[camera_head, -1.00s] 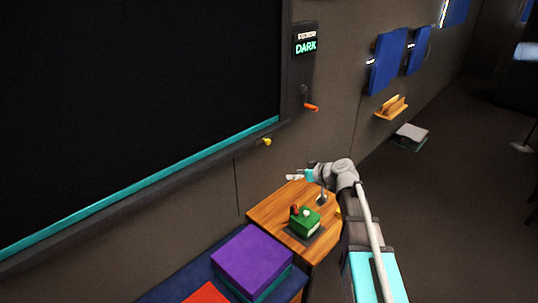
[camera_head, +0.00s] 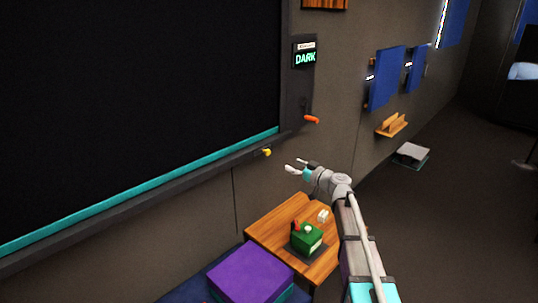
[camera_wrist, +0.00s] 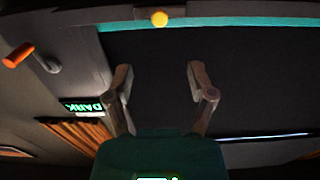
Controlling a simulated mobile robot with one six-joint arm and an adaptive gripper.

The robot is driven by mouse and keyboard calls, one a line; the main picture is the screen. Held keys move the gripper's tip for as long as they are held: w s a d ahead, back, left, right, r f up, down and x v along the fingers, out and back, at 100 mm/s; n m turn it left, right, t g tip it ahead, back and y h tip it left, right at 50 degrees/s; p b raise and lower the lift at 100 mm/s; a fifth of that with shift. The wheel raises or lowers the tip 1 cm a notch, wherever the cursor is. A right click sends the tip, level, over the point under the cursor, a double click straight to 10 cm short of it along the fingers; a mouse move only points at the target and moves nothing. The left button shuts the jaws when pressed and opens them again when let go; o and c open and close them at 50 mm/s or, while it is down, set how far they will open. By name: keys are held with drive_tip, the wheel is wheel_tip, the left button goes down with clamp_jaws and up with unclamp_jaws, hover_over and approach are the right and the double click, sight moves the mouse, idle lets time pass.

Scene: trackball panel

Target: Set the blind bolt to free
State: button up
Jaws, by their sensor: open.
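A small yellow knob (camera_head: 266,152) sits on the dark rail below the black blind (camera_head: 150,80); it looks like the blind bolt, though no label shows. In the wrist view the yellow knob (camera_wrist: 160,18) is at the top, beyond and roughly midway between the fingers. My gripper (camera_head: 296,165) is open and empty, raised above the wooden table, a little right of and below the knob and apart from it. In the wrist view my gripper (camera_wrist: 158,72) has both fingers spread. The knob's setting cannot be read.
An orange-handled crank (camera_head: 311,119) is right of the blind, under a display (camera_head: 305,58) reading DARK. The wooden table (camera_head: 265,230) below holds a green box (camera_head: 306,240) with a red stick and white ball. A purple block (camera_head: 250,275) is nearer.

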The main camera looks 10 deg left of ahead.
sight(269, 153)
drive_tip(key=x, duration=1.3)
drive_tip(key=shift+w+a, duration=0.25)
drive_tip(key=shift+a, duration=0.05)
drive_tip(key=shift+c, duration=0.2)
clamp_jaws()
